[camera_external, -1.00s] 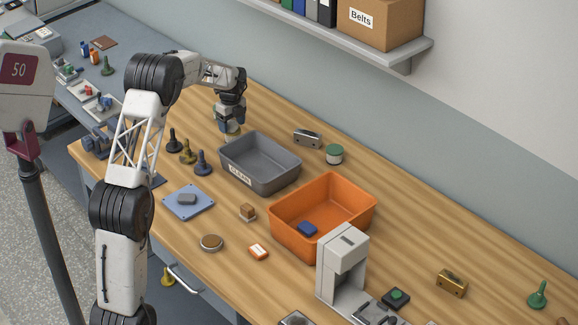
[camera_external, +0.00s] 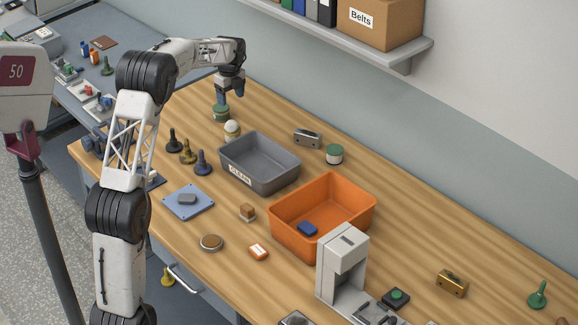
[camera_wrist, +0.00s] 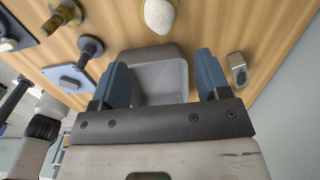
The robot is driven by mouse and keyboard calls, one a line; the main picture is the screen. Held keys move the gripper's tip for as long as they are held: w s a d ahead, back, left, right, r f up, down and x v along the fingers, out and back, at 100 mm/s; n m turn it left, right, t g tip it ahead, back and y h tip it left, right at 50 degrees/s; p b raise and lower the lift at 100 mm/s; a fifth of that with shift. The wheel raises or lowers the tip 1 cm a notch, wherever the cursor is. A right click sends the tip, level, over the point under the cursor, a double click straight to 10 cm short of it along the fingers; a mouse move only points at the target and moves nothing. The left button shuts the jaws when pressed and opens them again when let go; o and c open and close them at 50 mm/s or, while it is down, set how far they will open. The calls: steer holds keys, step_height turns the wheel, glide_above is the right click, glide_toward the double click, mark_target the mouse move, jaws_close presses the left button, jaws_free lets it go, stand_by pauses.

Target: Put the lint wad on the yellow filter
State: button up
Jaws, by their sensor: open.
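My gripper (camera_external: 231,94) is open and empty, raised above and apart from the wad. In the wrist view my gripper's two blue fingers (camera_wrist: 165,76) are spread with nothing between them.
The grey bin (camera_external: 234,163) stands close to the wad, with the orange bin (camera_external: 282,229) beyond. Several dark and brass pegs (camera_external: 188,153) stand to the left. A metal block (camera_external: 307,138) lies by the wall side.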

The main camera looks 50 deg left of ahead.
steer(key=shift+r, duration=0.5)
stand_by(0.6)
steer(key=s+d+r+n, duration=0.35)
steer(key=s+d, duration=0.25)
steer(key=d, duration=0.5)
steer(key=s+d+r+n+t, duration=0.1)
steer(key=s+d+r+n, duration=0.1)
steer(key=s+d+r, duration=0.6)
steer(key=s+d+r+n, duration=0.1)
steer(key=s+d+n, duration=0.3)
steer(key=d, duration=0.9)
steer(key=s+d+f+n, duration=0.2)
steer(key=s+d, duration=0.3)
steer(key=s, duration=0.5)
steer(key=s+d+f+n+t, duration=0.1)
steer(key=s+d+f+n, duration=0.1)
steer(key=s+d, duration=0.4)
steer(key=s+d+f+n, duration=0.3)
steer(key=s+d+n, duration=0.1)
steer(key=s, duration=1.1)
steer(key=shift+s+d+t, duration=0.25)
steer(key=shift+d+t, duration=0.05)
steer(key=shift+d, duration=0.45)
